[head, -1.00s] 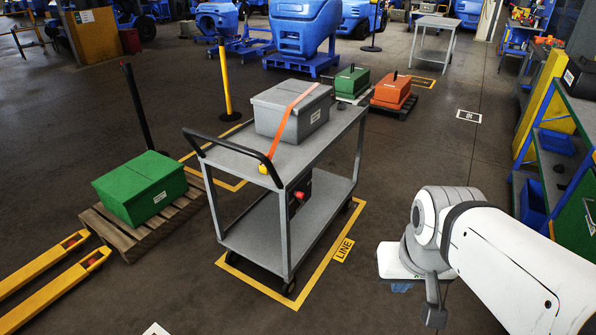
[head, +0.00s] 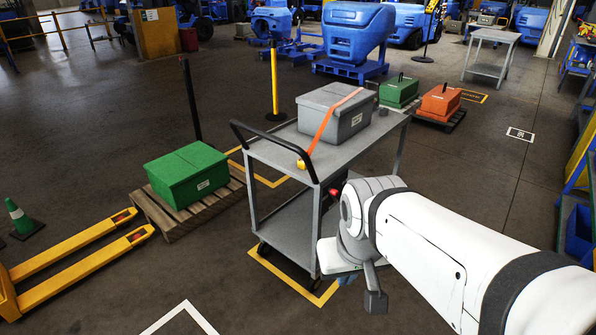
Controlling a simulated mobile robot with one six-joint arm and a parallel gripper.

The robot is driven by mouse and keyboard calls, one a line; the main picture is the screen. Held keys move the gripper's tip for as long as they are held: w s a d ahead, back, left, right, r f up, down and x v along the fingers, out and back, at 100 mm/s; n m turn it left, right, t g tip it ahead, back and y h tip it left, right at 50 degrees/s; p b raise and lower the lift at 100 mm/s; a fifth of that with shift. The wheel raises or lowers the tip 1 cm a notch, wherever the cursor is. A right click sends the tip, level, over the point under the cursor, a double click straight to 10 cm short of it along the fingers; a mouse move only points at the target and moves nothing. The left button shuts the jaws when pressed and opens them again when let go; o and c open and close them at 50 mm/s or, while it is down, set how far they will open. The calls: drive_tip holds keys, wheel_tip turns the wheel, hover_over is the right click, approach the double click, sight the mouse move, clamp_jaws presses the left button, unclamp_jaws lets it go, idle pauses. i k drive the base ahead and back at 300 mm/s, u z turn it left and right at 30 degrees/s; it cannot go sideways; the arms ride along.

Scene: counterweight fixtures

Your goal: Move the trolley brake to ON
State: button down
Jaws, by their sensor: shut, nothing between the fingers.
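The grey trolley (head: 278,228) stands in the middle of the head view, with a black push handle at its left end. A red knob (head: 334,193) shows on a dark part under its top shelf, partly hidden by my arm. It looks like the brake control; its ON or OFF position is too small to read. My gripper (head: 375,301) points down to the right of the trolley's front leg, shut and empty. It appears apart from the red knob.
A grey case (head: 345,122) with an orange strap sits on the trolley's top. A green case (head: 184,178) on a pallet and a yellow pallet jack (head: 75,246) stand to the left. A dark post (head: 190,100) rises behind. The floor at front is clear.

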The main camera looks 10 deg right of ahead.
sight(333, 192)
drive_tip(key=z, duration=0.05)
drive_tip(key=i, duration=1)
drive_tip(key=u, duration=0.1)
